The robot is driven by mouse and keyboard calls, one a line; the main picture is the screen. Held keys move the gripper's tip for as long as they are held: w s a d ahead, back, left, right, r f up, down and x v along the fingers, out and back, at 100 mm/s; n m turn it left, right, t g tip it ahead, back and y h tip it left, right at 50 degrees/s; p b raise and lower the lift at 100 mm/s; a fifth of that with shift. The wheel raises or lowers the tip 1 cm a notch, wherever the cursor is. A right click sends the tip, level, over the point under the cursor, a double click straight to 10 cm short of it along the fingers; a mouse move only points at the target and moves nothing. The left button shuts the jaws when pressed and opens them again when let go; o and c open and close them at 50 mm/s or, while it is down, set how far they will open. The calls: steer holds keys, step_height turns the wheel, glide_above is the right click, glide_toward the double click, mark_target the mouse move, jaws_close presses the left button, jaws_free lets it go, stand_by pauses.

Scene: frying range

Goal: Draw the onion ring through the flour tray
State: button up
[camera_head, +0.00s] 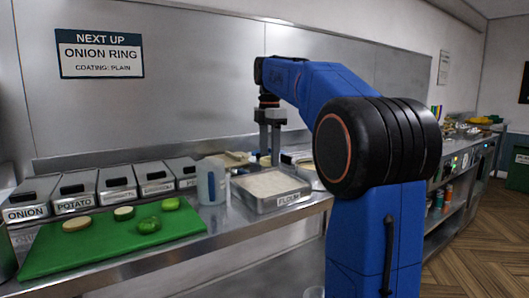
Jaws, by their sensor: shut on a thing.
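My gripper (270,162) points straight down just behind the flour tray, its fingers close together on a small pale tan piece, the onion ring (265,160); its shape is hard to make out at this size. The flour tray (272,205) is a shallow metal tray labelled FLOUR, filled with off-white flour, near the counter's front edge. The fingertips appear above or behind the tray's far rim; I cannot tell their exact height or whether the ring touches the flour.
A green board (75,258) holds a tan round piece (77,224), a pale green slice (123,213) and green vegetables. Labelled bins (75,192) line the wall. A whitish container (211,182) stands left of the tray. Pale items lie behind it. A wall sign reads ONION RING, COATING: PLAIN.

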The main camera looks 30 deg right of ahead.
mark_target(266, 194)
steer(key=shift+s+f, duration=0.1)
steer(key=shift+f, duration=4.8)
steer(key=shift+f, duration=0.1)
steer(key=shift+a, duration=0.65)
steer(key=shift+d, duration=0.15)
steer(key=shift+d, duration=1.2)
steer(key=shift+a, duration=1.35)
